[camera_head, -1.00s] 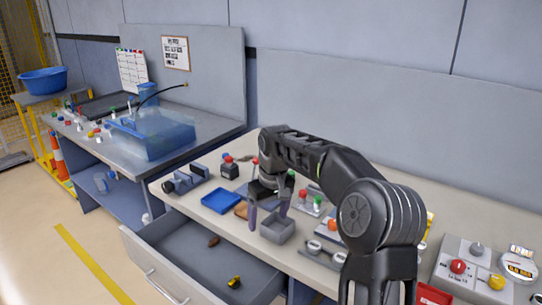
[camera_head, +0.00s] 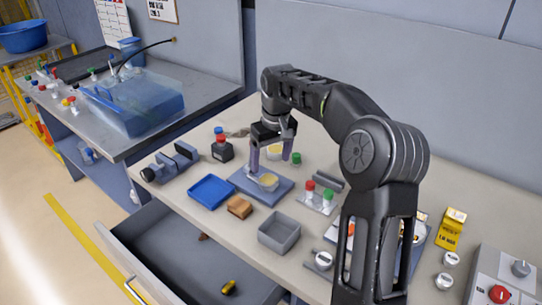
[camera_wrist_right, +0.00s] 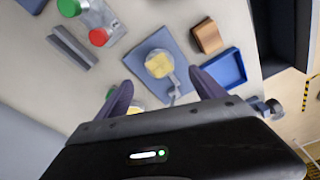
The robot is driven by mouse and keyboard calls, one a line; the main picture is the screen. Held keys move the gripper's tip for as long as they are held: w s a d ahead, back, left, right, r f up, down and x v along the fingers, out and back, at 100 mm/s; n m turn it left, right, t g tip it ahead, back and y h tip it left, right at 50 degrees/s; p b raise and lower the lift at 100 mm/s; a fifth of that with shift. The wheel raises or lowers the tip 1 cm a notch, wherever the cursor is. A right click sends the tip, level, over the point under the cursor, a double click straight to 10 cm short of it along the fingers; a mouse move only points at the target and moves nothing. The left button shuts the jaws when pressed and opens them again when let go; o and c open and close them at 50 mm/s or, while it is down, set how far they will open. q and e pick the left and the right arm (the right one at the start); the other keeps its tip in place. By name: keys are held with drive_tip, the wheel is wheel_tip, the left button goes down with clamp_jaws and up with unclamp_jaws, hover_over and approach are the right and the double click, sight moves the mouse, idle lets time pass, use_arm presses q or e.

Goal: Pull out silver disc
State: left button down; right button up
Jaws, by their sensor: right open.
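My right gripper (camera_head: 270,163) is open, its two purple fingers pointing down over the rear of a blue-grey square plate (camera_head: 246,189). In the right wrist view the open fingers (camera_wrist_right: 162,82) reach toward the plate (camera_wrist_right: 143,46). A round silver-rimmed piece with a yellow face (camera_head: 268,182) sits on the plate, just in front of the fingers. In the right wrist view this piece (camera_wrist_right: 159,64) has a thin silver arm running toward the gripper. A second yellow round thing (camera_head: 275,150) is partly hidden behind the fingers. I cannot tell for certain which is the silver disc.
A blue tray (camera_head: 211,193), a brown block (camera_head: 239,208) and a grey open box (camera_head: 279,232) lie nearby. A holder with red- and green-capped bottles (camera_head: 318,197) stands right of the plate. The drawer (camera_head: 180,265) below is open.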

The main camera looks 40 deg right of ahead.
sight(269, 179)
drive_tip(key=shift+w+f+p, duration=0.2)
drive_tip(key=shift+f, duration=1.1)
drive_tip(key=shift+w+f+p, duration=0.2)
drive_tip(key=shift+f+p, duration=0.05)
drive_tip(key=shift+f, duration=1)
drive_tip(key=shift+w+f+p, duration=0.2)
drive_tip(key=shift+f, duration=1.1)
drive_tip(key=shift+d, duration=0.1)
drive_tip(key=c, duration=1.5)
drive_tip(key=o, duration=0.8)
drive_tip(key=c, duration=0.4)
drive_tip(key=shift+r, duration=0.45)
drive_tip(key=shift+r+p, duration=1.7)
drive_tip(key=shift+r, duration=0.4)
